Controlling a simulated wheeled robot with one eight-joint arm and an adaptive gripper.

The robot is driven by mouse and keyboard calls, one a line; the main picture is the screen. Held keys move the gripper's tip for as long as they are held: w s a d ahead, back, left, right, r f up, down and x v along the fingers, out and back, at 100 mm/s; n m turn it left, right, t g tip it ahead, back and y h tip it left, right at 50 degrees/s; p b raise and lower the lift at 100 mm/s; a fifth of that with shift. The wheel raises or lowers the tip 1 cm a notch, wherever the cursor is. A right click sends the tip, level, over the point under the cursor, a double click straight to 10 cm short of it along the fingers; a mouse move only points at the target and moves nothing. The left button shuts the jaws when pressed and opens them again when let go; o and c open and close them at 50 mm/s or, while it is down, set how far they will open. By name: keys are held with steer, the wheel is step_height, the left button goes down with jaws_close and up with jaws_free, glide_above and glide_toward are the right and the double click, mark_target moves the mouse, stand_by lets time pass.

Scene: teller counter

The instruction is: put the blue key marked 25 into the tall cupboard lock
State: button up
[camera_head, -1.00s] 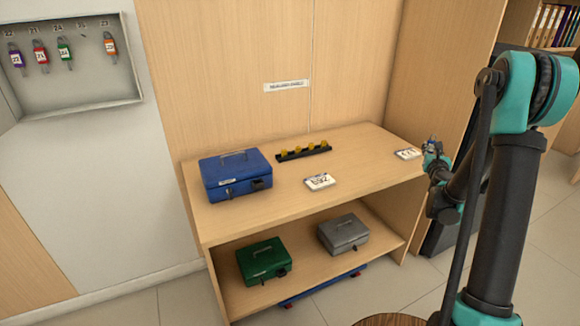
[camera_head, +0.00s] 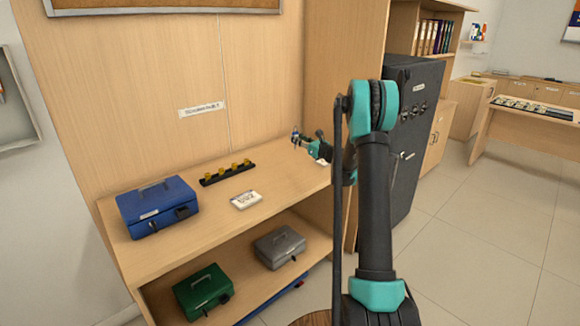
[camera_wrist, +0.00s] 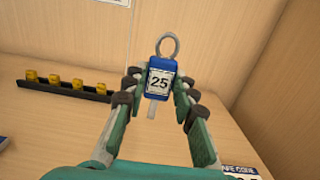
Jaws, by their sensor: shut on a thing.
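My gripper (camera_wrist: 158,90) is shut on the blue key (camera_wrist: 160,66), whose white label reads 25. The key's ring points up and away from the gripper, and its pale shaft shows between the fingers. In the head view my gripper (camera_head: 300,138) is above the right part of the wooden counter, apart from any lock, and the key is too small to read. A tall dark cabinet (camera_head: 428,92) with several round fittings stands to the right, behind my arm. I cannot tell whether it is the tall cupboard, and no keyhole is clear.
The counter (camera_head: 225,225) holds a blue cash box (camera_head: 150,212), a black rack with yellow pieces (camera_head: 215,178) and a white card (camera_head: 246,200). Green (camera_head: 203,290) and grey (camera_head: 280,246) boxes sit on the shelf below. Open floor (camera_head: 480,220) lies at the right.

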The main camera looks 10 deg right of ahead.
step_height(320, 180, down, 12)
steer(key=shift+f, duration=0.2)
steer(key=shift+f, duration=0.1)
stand_by(0.3)
steer(key=o, duration=0.9)
